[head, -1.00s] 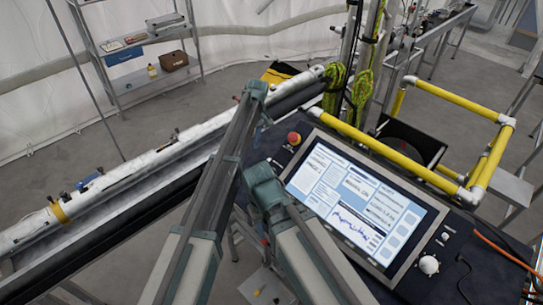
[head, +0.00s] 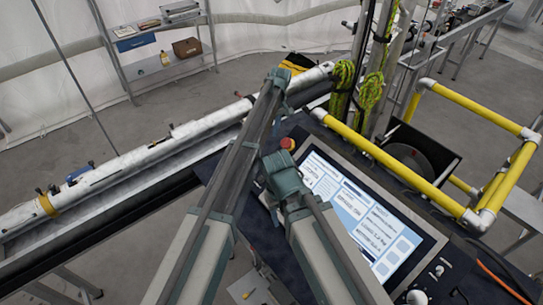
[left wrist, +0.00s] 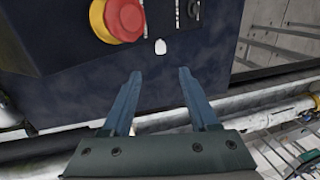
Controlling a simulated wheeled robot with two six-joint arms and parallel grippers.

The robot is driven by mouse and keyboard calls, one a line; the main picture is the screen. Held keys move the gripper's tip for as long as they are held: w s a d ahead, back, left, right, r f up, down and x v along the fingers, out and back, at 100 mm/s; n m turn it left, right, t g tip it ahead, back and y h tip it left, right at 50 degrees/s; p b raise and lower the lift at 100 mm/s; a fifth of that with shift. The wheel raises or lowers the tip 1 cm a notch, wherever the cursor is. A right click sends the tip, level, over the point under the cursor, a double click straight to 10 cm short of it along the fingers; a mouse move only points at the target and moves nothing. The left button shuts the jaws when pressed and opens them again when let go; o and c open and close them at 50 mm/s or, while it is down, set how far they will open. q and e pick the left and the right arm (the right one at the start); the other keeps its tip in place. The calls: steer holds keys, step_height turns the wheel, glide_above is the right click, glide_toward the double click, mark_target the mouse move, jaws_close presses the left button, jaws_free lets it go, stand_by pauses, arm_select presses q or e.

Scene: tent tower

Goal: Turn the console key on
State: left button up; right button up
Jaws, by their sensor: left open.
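The dark console panel (head: 455,268) carries a lit screen (head: 355,205) and a red emergency-stop button (head: 288,143). The red button on its yellow collar also shows at the top left of the left wrist view (left wrist: 122,18). Beside it are a dark switch-like fitting (left wrist: 190,10), cut off by the top edge, and a small pale piece (left wrist: 160,46); I cannot tell which is the key. My left gripper (left wrist: 158,74) is open and empty, its fingertips just short of the pale piece. In the head view my arm largely hides it.
A yellow pipe rail (head: 400,170) borders the console's far side. A long white beam (head: 130,160) runs behind at the left. Yellow-green ropes (head: 369,90) hang from the posts. A shelf (head: 165,60) stands at the back left. Open floor lies between shelf and beam.

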arm_select(q)
steer(key=b+x, duration=1.3)
steer(key=x, duration=0.1)
steer(key=shift+b, duration=0.3)
arm_select(e)
step_height(320, 180, down, 14)
steer(key=shift+r, duration=0.2)
arm_select(q)
steer(key=shift+r, duration=0.1)
steer(key=shift+c, duration=0.3)
arm_select(e)
steer(key=shift+r, duration=0.1)
arm_select(q)
jaws_close()
